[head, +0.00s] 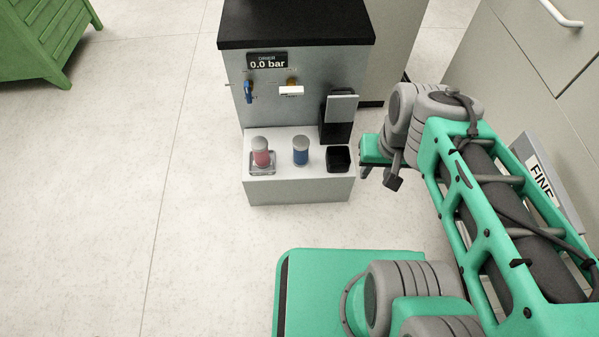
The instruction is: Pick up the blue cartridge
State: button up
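The blue cartridge (300,153) stands upright on the light ledge (300,190) at the front of the drier unit. It has a grey cap. A red cartridge (261,152) with a grey cap stands to its left, in a clear square holder. My gripper (378,178) is to the right of the ledge, apart from the blue cartridge, with the black cup between them. Its two dark fingertips are spread, and I see nothing between them. Part of my gripper is hidden behind my wrist.
A black open cup (339,159) sits on the ledge right of the blue cartridge, with a black bin (338,120) behind. The drier panel (268,62) reads 0.0 bar, above a blue valve (248,91). A grey cabinet is at right.

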aim_at(301, 144)
jog(key=k, duration=0.4)
jog(key=u, duration=1.8)
jog(key=i, duration=0.5)
